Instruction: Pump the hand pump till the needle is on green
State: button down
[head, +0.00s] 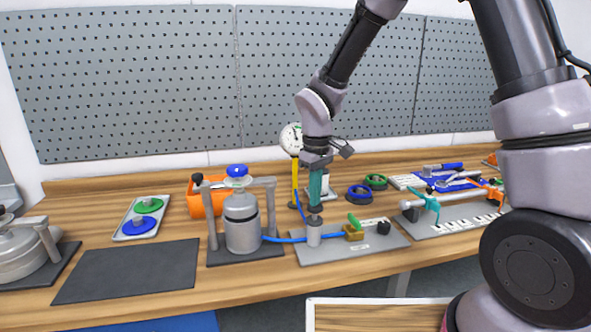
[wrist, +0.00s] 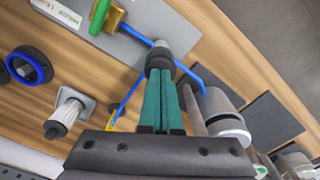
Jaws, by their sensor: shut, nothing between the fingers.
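The hand pump (head: 314,236) is a small grey cylinder with a dark round top, on a grey plate (head: 350,254) with blue hoses. My gripper (head: 315,206) points straight down over it with teal fingers shut together, nothing between them. In the wrist view the fingertips (wrist: 160,78) are at the pump's dark knob (wrist: 158,60); they look to be touching it or just above it. The gauge (head: 291,138) is a white round dial on a yellow post (head: 294,183) behind the pump, partly beside my arm. Its needle and any green zone are too small to read.
A grey drum with a blue cap (head: 242,222) stands close left of the pump. Blue and green rings (head: 360,192) lie behind. A dark mat (head: 130,270) is bare at left.

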jog(key=shift+f, duration=0.95)
jog(key=shift+r, duration=2.8)
jog(key=shift+r, duration=0.1)
jog(key=shift+r, duration=2.9)
jog(key=s+d+r+m+t+y, duration=0.1)
jog(key=s+d+r+m+t, duration=0.2)
jog(key=d+r+m, duration=0.6)
jog(key=s+d+r+m+t, duration=0.2)
jog(key=s+d+r, duration=0.2)
jog(key=d, duration=0.3)
jog(key=s+d+r+m+t+y, duration=0.1)
jog(key=s+d+r+m+t, duration=0.1)
jog(key=s+d+r, duration=0.2)
jog(key=s+d, duration=0.1)
jog(key=d, duration=0.1)
jog(key=shift+s+d, duration=0.2)
jog(key=shift+d, duration=0.2)
